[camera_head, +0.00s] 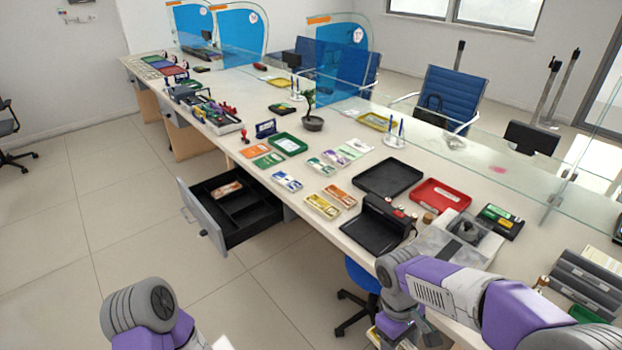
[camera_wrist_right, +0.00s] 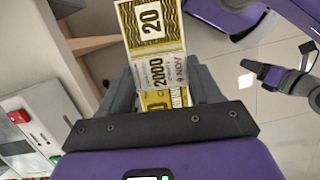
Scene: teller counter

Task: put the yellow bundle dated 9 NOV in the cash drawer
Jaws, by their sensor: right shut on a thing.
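My right gripper (camera_wrist_right: 158,88) is shut on a yellow bundle (camera_wrist_right: 153,35) marked 20, 2000 and 9 NOV, which sticks out past the fingers in the right wrist view. In the head view the right gripper (camera_head: 402,332) is low at the counter's near edge, and the bundle is mostly hidden by my arm. The cash drawer (camera_head: 203,218) is pulled open under the counter, left of the gripper and apart from it. It has black compartments, with an orange-and-white bundle (camera_head: 228,189) in a back one.
Another yellow bundle (camera_head: 322,206) and an orange bundle (camera_head: 340,196) lie on the counter (camera_head: 300,235). A black tray (camera_head: 388,177), a red tray (camera_head: 441,194) and a black device (camera_head: 378,226) stand farther right. A blue chair (camera_head: 362,275) is under the counter. The floor before the drawer is clear.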

